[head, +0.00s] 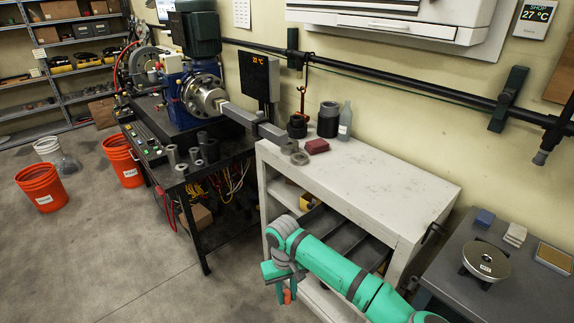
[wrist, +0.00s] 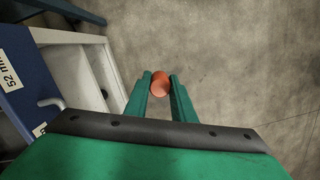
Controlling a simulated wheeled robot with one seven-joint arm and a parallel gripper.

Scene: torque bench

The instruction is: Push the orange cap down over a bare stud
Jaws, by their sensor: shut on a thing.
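The orange cap (wrist: 160,84) is held between the two green fingertips of my gripper (wrist: 160,80) in the wrist view, with bare floor below it. In the head view my gripper (head: 280,289) hangs low in front of the white bench, and a small part of the orange cap (head: 287,296) shows by the fingers. The cap is clear of any surface. I cannot make out a bare stud in either view.
A blue drawer front (wrist: 22,75) is close on the left in the wrist view. A lathe-like machine (head: 200,85) and orange buckets (head: 42,188) stand left. Floor in front is free.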

